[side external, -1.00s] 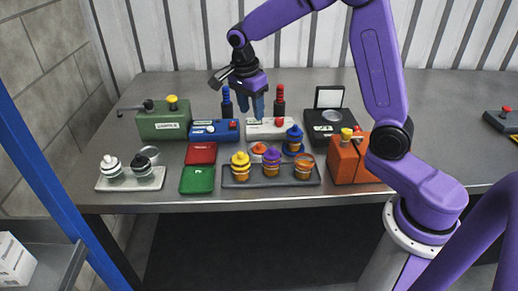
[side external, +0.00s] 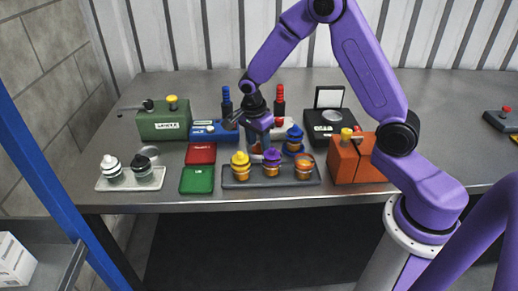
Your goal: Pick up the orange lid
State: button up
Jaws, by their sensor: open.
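The orange lid (side external: 256,149) is low and round, at the back of the dark grey tray, between the yellow-topped jar (side external: 240,164) and the purple-topped jar (side external: 272,161). Only a little of it shows, because my gripper covers most of it. My gripper (side external: 260,145) points down at the lid with its jaws open, one finger on each side as far as I can see. I cannot tell whether the fingers touch the lid.
The tray (side external: 230,182) also holds an orange open-looking jar (side external: 305,168). A blue-topped jar (side external: 294,138) stands close right of my gripper.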

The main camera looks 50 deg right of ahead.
jog(key=shift+f, duration=0.1)
grip_shut()
dwell(0.3)
jog(key=shift+r, duration=0.35)
jog(key=r, duration=0.3)
jog(key=shift+s, duration=0.2)
jog(key=s+r+n, duration=0.3)
jog(key=s+r, duration=0.1)
jog(key=s, duration=0.4)
jog(key=s+r+n, duration=0.2)
jog(key=s+r, duration=0.3)
jog(key=s, duration=0.3)
jog(key=shift+r+n+t, duration=0.15)
jog(key=shift+n+t, duration=0.25)
